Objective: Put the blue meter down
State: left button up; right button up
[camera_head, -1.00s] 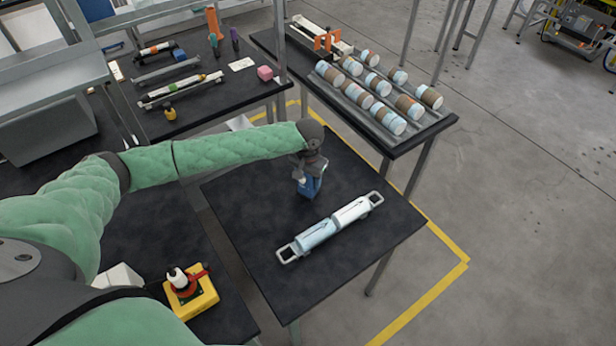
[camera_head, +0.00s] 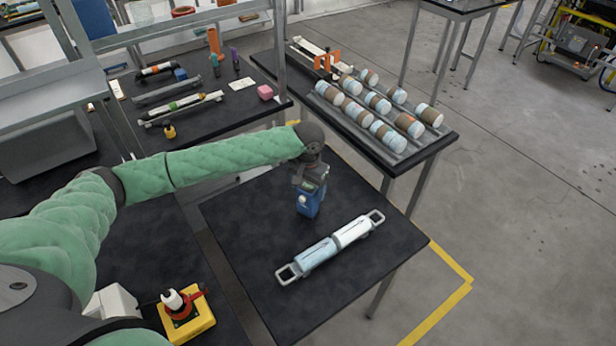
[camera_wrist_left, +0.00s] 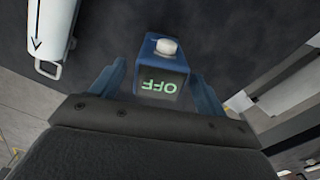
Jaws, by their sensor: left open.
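The blue meter (camera_head: 308,203) stands upright on the black table (camera_head: 250,230) in the head view, behind the white and pale blue tube assembly (camera_head: 330,246). In the left wrist view the meter (camera_wrist_left: 162,68) shows a white knob and a dark screen reading OFF. My left gripper (camera_head: 311,184) is right at the top of the meter. In the wrist view its two blue fingers (camera_wrist_left: 160,85) are spread, one on each side of the meter, with gaps between them and its sides. My right gripper is not in view.
A rack of several banded cylinders (camera_head: 378,104) stands on the table behind. A yellow box with a red switch (camera_head: 186,312) is at the lower left. The black table is bare around the meter and tube assembly.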

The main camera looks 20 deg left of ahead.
pick_arm(q)
notch_tip(320, 180, up, 6)
jog(key=shift+f+b, duration=0.1)
jog(key=shift+b, duration=0.85)
jog(key=shift+r, duration=0.7)
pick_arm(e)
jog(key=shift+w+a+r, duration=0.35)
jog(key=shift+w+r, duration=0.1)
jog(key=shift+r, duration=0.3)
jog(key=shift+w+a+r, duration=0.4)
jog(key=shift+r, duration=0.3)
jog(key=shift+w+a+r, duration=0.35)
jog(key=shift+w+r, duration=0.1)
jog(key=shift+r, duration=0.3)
